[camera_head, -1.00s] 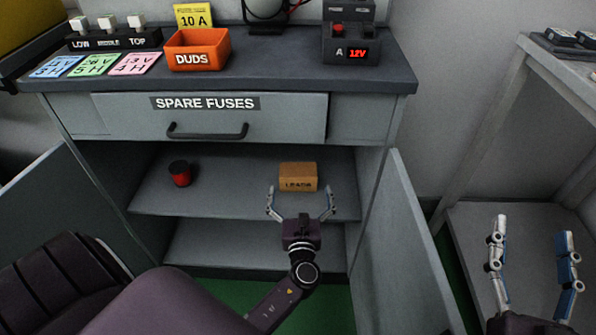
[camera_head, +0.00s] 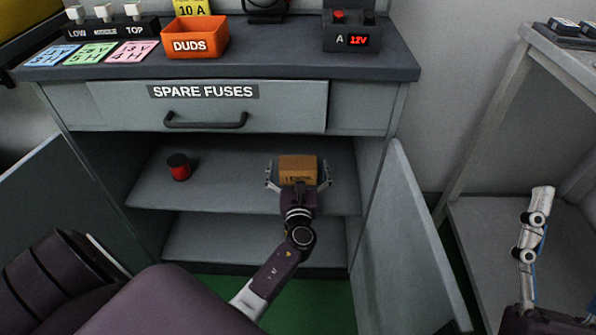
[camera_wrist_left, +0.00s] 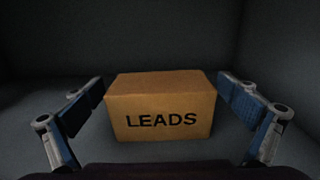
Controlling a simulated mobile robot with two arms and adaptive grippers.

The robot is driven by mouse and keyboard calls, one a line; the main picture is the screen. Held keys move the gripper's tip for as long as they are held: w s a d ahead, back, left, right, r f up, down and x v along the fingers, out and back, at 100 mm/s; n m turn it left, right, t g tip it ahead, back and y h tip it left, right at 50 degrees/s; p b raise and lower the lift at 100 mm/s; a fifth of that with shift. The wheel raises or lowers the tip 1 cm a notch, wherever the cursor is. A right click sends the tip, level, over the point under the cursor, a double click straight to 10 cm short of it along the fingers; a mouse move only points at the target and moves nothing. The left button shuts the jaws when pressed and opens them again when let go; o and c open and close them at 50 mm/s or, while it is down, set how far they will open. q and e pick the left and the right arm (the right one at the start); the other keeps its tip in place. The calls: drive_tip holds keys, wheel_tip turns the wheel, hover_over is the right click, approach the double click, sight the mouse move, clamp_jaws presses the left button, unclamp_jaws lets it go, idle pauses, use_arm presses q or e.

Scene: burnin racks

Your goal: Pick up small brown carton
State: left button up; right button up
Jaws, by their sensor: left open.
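The small brown carton (camera_head: 298,168) stands on the cabinet's upper shelf (camera_head: 225,190), right of the middle. In the left wrist view the carton (camera_wrist_left: 160,108) shows its front, marked LEADS. My left gripper (camera_head: 298,176) is open, with one finger on each side of the carton. In the left wrist view, gaps show between the carton and both fingers of the left gripper (camera_wrist_left: 160,115). My right gripper (camera_head: 535,235) is at the lower right, away from the cabinet, seen side-on; its opening is unclear.
A red cylinder with a dark top (camera_head: 179,167) stands on the same shelf to the left. The SPARE FUSES drawer (camera_head: 205,105) is above the opening. Open doors flank it, the right one (camera_head: 420,235) near my arm. A grey table (camera_head: 570,80) stands at the right.

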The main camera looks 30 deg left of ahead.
use_arm(q)
drive_tip(key=c, duration=1.2)
drive_tip(key=shift+c, duration=1)
drive_tip(key=shift+r, duration=0.15)
